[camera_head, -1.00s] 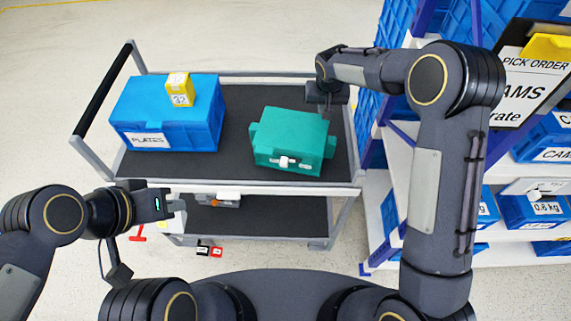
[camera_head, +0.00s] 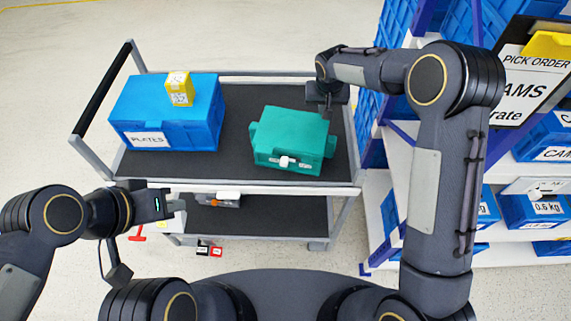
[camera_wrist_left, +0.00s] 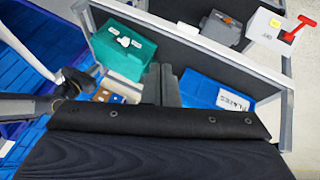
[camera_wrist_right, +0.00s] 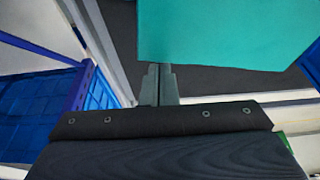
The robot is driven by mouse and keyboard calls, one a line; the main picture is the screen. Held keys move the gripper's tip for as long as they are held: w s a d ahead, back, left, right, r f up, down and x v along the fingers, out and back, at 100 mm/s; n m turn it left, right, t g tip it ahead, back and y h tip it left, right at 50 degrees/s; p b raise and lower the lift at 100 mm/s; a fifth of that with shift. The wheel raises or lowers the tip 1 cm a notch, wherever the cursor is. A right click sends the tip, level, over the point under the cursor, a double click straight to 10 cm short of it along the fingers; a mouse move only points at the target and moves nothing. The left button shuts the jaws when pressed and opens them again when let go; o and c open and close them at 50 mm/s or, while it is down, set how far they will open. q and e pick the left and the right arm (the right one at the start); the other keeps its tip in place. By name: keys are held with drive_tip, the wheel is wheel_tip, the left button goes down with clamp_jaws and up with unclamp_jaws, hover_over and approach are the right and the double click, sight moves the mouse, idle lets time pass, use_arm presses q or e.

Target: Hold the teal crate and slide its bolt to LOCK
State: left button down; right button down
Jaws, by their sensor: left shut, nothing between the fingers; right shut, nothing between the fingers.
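The teal crate (camera_head: 290,135) stands on the right part of the cart's top shelf. Its white bolt (camera_head: 285,161) sits on the front face, on a pale plate near the middle; I cannot read the plate's marks. My right gripper (camera_head: 328,112) is shut and empty by the crate's far right corner; I cannot tell if it touches. In the right wrist view the teal crate (camera_wrist_right: 225,30) fills the top, just beyond the shut fingers (camera_wrist_right: 158,85). My left gripper (camera_head: 180,214) is shut and empty, low in front of the cart's left part, away from the crate.
A blue box (camera_head: 170,115) labelled PLATES, with a yellow block (camera_head: 180,90) on it, stands on the cart's left. Dark shelf mat (camera_head: 236,133) lies bare between box and crate. A grey device (camera_head: 218,199) is on the lower shelf. A rack with blue bins (camera_head: 535,211) stands at right.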

sight(283, 166)
use_arm(q)
drive_tip(key=shift+f, duration=0.35)
drive_tip(key=shift+f+b, duration=0.15)
drive_tip(key=shift+b, duration=0.2)
drive_tip(key=c, duration=1.8)
unclamp_jaws()
drive_tip(key=shift+w, duration=0.15)
drive_tip(key=o, duration=0.4)
drive_tip(key=w+d+n, duration=0.1)
drive_tip(key=w, duration=0.1)
drive_tip(key=w+d+f+n+t, duration=0.1)
drive_tip(key=w+n, duration=0.1)
drive_tip(key=w, duration=0.1)
drive_tip(key=w+d+n, duration=0.2)
drive_tip(key=shift+w+d+f+h, duration=0.1)
drive_tip(key=shift+w+f+h, duration=0.15)
drive_tip(key=shift+f+h, duration=0.1)
drive_tip(key=shift+o, duration=0.2)
drive_tip(key=shift+w+d+f+n+t+y, duration=0.35)
drive_tip(key=shift+w+d+f+n+t, duration=0.55)
drive_tip(key=shift+w+d+f+n, duration=2.7)
drive_tip(key=shift+w+d+f+n+t+y, duration=0.35)
drive_tip(key=shift+w+d+f+n+t, duration=0.65)
drive_tip(key=shift+f+n, duration=2.95)
drive_tip(key=shift+w+d+f+n+t+y, duration=0.6)
drive_tip(key=shift+w+d+f+n, duration=1.3)
drive_tip(key=shift+n, duration=4.15)
